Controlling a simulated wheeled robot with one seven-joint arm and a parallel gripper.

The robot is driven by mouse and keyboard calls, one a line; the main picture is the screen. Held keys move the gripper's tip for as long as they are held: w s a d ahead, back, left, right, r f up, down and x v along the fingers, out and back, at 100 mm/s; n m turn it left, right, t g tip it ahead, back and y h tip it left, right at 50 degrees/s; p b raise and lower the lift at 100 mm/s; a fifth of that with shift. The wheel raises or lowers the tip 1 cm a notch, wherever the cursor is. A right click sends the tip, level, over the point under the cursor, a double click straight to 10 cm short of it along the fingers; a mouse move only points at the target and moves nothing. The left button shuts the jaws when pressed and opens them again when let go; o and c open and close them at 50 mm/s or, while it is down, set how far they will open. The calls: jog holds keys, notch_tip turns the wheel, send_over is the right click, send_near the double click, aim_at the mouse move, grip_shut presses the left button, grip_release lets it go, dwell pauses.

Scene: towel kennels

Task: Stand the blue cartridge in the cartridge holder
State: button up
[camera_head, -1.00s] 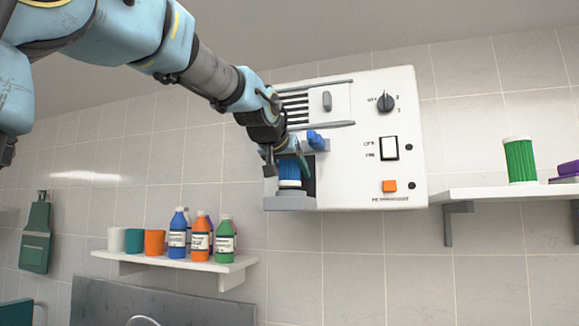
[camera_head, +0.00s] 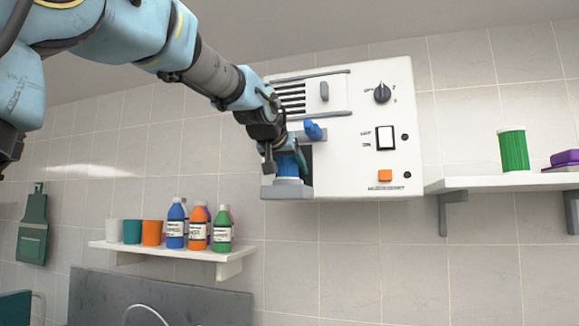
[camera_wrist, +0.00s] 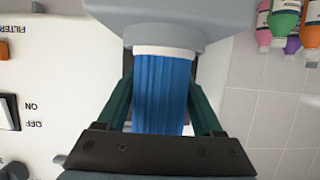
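The blue cartridge (camera_head: 287,166) is ribbed and stands roughly upright at the grey cartridge holder (camera_head: 287,190), low on the white wall unit. My gripper (camera_head: 285,162) is above the holder with its dark green fingers around the cartridge. In the wrist view, the cartridge (camera_wrist: 163,95) lies between both fingers, which appear to press its sides. Its white end band (camera_wrist: 165,51) meets the edge of the grey holder (camera_wrist: 175,22). How deep the end sits inside the holder is hidden.
The white unit (camera_head: 350,150) carries a blue lever (camera_head: 314,130), a dial, a switch and an orange button. A left shelf (camera_head: 190,252) holds cups and bottles. A right shelf (camera_head: 480,184) holds a green cartridge (camera_head: 513,150) and purple items.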

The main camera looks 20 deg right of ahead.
jog(key=o, duration=0.5)
jog(key=shift+w+d+f, duration=0.1)
jog(key=shift+d+f, duration=0.05)
jog(key=shift+f, duration=0.4)
jog(key=shift+w, duration=0.1)
jog(key=shift+a, duration=0.25)
jog(key=shift+a+b, duration=0.25)
jog(key=shift+b, duration=0.2)
jog(key=b+v, duration=0.1)
jog(key=v, duration=0.2)
jog(key=b+v, duration=0.1)
jog(key=v, duration=0.3)
jog(key=d+r+b+v, duration=0.1)
jog(key=v, duration=0.3)
jog(key=shift+s, duration=0.3)
